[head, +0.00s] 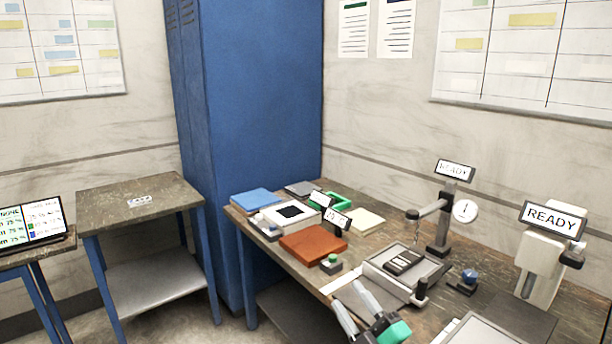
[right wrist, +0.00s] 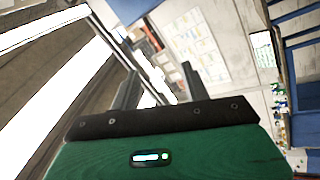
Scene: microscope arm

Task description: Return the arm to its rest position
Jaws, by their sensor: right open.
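A dark stand (head: 438,240) with a short horizontal arm (head: 430,209) stands on the workbench at the right. The arm points left, with a thin tip hanging below its rounded end. A round white dial (head: 465,211) and a READY sign (head: 455,170) are on this stand. Below the arm is a grey tray (head: 432,272) holding a dark device (head: 404,262). My right gripper (head: 350,297) is open and empty, in front of the tray and apart from the arm. It also shows open in the right wrist view (right wrist: 160,88). My left gripper is out of view.
A pale machine with a larger READY sign (head: 552,220) stands at the far right. A blue knob (head: 469,276) is on the bench between. A blue locker (head: 255,100) stands behind.

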